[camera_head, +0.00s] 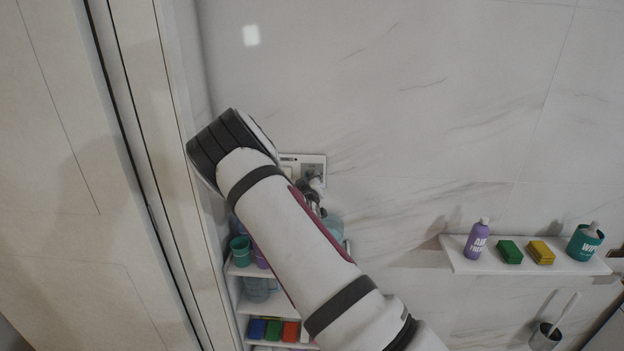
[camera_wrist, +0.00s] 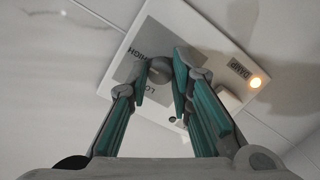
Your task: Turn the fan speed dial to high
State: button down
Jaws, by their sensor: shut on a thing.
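A white wall panel (camera_head: 318,161) is partly hidden behind my arm in the head view. In the wrist view the panel (camera_wrist: 184,22) appears tilted, with a grey plate marked HIGH and LOW. The grey round fan speed dial (camera_wrist: 160,69) sits on that plate between the two words. My gripper (camera_wrist: 161,82) has its green-sided fingers on either side of the dial and is shut on it. In the head view my gripper (camera_head: 314,186) is at the panel's lower right. The dial's pointer mark cannot be made out.
The panel also has a DAMP label (camera_wrist: 239,69), a lit lamp (camera_wrist: 256,82) and a pale switch (camera_wrist: 228,99). Below are shelves with cups (camera_head: 240,250) and coloured blocks (camera_head: 273,329). A door stands left.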

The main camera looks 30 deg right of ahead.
dwell(0.4)
jog(key=c, duration=1.4)
grip_release()
jog(key=shift+s, duration=0.1)
jog(key=v, duration=1.2)
jog(key=shift+f, duration=0.1)
